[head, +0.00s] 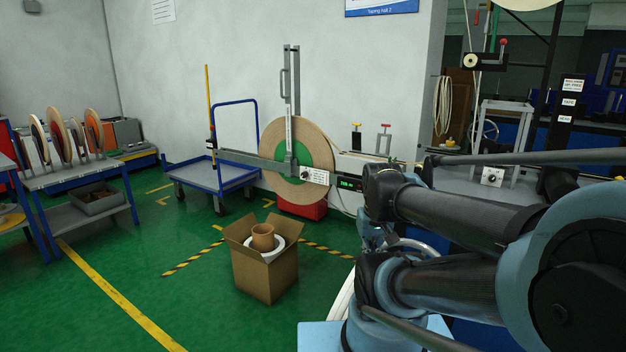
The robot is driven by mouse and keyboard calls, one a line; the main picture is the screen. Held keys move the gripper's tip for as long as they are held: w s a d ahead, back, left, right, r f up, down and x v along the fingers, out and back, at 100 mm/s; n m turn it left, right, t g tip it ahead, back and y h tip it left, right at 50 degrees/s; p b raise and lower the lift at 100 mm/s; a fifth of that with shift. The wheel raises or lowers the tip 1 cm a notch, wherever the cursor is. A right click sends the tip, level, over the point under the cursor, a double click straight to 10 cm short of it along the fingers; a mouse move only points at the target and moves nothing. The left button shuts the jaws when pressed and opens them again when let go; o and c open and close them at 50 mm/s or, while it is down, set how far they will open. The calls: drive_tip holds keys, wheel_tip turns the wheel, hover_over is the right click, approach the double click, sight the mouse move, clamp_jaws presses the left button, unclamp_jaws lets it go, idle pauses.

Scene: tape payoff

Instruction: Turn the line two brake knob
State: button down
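Two small white plates with a dark round knob show. One knob plate (314,176) is on the payoff stand beside the large tan reel (321,146) with a green centre. The other knob plate (492,176) is at the right, beyond my arm. The labels on both are too small to read, so I cannot tell which is line two. My arm fills the right foreground. I cannot make out my gripper's fingers in this view.
An open cardboard box (266,277) with rolls stands on the green floor before the payoff. A blue cart (212,172) stands behind it to the left. A rack of discs (85,173) is at the far left. The floor at left centre is clear.

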drive_tip(key=c, duration=2)
unclamp_jaws()
drive_tip(key=shift+r, duration=0.1)
drive_tip(key=o, duration=0.6)
drive_tip(key=shift+w+r+t, duration=0.5)
drive_tip(key=shift+w+r, duration=0.5)
drive_tip(key=shift+r, duration=0.2)
drive_tip(key=shift+o, duration=0.2)
drive_tip(key=w+r+n+t+h, duration=0.15)
drive_tip(key=w+r, duration=0.25)
drive_tip(key=w, duration=0.7)
drive_tip(key=w+r+t+h, duration=0.15)
drive_tip(key=w+r, duration=0.25)
drive_tip(key=w, duration=0.7)
drive_tip(key=n+t+h, duration=0.3)
drive_tip(key=t+h, duration=0.4)
drive_tip(key=t, duration=0.2)
approach(303, 176)
drive_tip(key=shift+m, duration=0.25)
drive_tip(key=x, duration=0.9)
drive_tip(key=shift+w+r, duration=0.1)
